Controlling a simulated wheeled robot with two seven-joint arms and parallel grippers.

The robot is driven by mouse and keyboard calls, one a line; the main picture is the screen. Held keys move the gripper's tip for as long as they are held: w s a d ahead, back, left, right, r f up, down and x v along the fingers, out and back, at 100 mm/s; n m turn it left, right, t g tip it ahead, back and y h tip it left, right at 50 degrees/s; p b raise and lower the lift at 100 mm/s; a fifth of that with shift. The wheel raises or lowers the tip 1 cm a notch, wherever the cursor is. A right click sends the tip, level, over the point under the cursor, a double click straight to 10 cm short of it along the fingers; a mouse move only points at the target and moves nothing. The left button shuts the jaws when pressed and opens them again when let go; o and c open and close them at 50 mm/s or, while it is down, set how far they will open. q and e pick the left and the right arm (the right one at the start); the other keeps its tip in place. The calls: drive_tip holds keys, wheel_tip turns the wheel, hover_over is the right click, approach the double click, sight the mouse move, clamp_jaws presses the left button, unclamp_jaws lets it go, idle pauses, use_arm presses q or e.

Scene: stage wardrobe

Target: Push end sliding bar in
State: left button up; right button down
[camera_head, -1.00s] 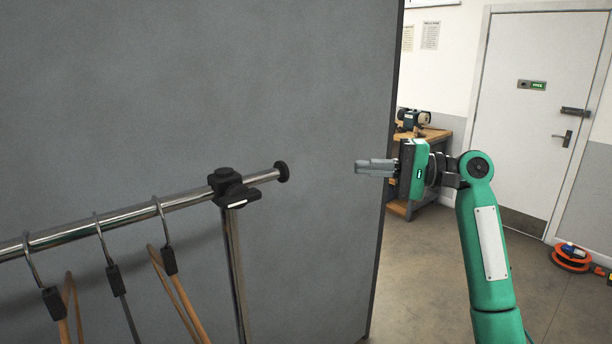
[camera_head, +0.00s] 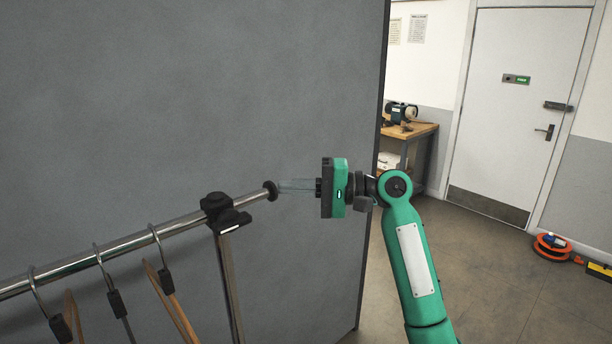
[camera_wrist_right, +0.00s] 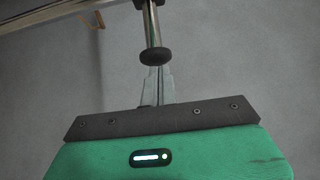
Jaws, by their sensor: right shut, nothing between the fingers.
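The end sliding bar is a short chrome tube (camera_head: 255,197) that sticks out of the black clamp (camera_head: 218,207) on the rail and ends in a round black cap (camera_head: 271,191). My right gripper (camera_head: 283,186) is shut and empty, level with the bar, its fingertips at the cap's outer face. In the right wrist view the cap (camera_wrist_right: 154,56) sits right in front of the fingertips (camera_wrist_right: 156,72). They look to be touching it, but a tiny gap cannot be ruled out. My left gripper is out of view.
Several hangers (camera_head: 165,280) hang from the main rail (camera_head: 80,263) at the left. A grey panel (camera_head: 200,90) stands close behind the rail. Beyond it are a wooden workbench (camera_head: 412,130), a white door (camera_head: 525,110) and an orange cable reel (camera_head: 551,247). Open floor lies at the right.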

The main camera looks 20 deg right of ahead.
sight(264, 197)
drive_tip(key=shift+a, duration=0.1)
drive_tip(key=shift+a, duration=0.1)
drive_tip(key=shift+s+a, duration=0.3)
drive_tip(key=shift+a, duration=0.45)
drive_tip(key=shift+s+a, duration=0.35)
drive_tip(key=shift+a, duration=0.35)
drive_tip(key=shift+s+a, duration=0.3)
drive_tip(key=shift+a, duration=0.45)
drive_tip(key=shift+d+f, duration=0.1)
